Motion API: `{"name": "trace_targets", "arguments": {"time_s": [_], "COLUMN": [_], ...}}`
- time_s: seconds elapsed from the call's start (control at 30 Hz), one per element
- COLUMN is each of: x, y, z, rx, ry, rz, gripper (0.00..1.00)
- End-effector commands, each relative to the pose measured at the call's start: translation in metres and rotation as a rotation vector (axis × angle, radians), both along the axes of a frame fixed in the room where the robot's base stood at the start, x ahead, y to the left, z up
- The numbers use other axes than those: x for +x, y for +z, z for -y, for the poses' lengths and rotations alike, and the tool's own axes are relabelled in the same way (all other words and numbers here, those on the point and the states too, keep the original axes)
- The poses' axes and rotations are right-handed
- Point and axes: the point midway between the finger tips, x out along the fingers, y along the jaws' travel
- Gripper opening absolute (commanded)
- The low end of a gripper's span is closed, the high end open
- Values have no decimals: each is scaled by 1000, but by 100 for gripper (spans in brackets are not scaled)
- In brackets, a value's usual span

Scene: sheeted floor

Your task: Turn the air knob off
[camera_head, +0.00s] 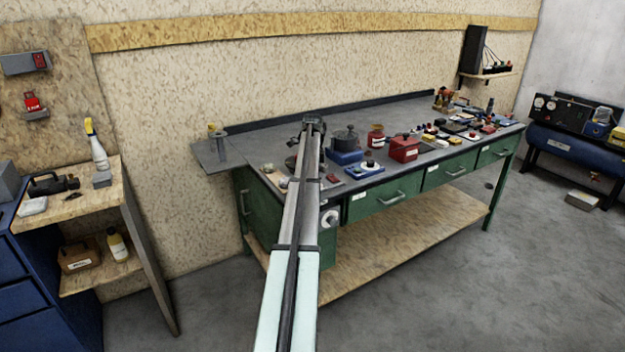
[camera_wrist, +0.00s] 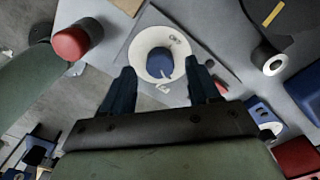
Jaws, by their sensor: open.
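The air knob (camera_wrist: 159,63) is a blue round knob at the centre of a white round dial (camera_wrist: 147,43) in the wrist view. A small pale mark shows on the knob's lower edge. The dial carries small dark lettering at its upper right and below the knob, too small to read surely. My gripper (camera_wrist: 160,70) is open, with one dark finger on each side of the knob; I cannot tell whether either touches it. In the head view my gripper (camera_head: 314,123) is over the left part of the workbench, and I cannot single out the knob there.
A red-capped cylinder (camera_wrist: 72,42) stands left of the dial in the wrist view, and a black round piece with a white ring (camera_wrist: 268,60) lies right. In the head view the workbench (camera_head: 262,138) holds a red box (camera_head: 404,148) and many small items to the right.

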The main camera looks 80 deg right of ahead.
Motion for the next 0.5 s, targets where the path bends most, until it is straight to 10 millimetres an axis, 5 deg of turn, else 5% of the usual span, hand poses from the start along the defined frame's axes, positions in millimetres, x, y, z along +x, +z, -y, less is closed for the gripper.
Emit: {"name": "trace_targets", "arguments": {"time_s": [0.5], "x": [0], "y": [-17], "z": [0], "rx": [-1], "ry": [0], "rz": [0], "gripper": [61]}}
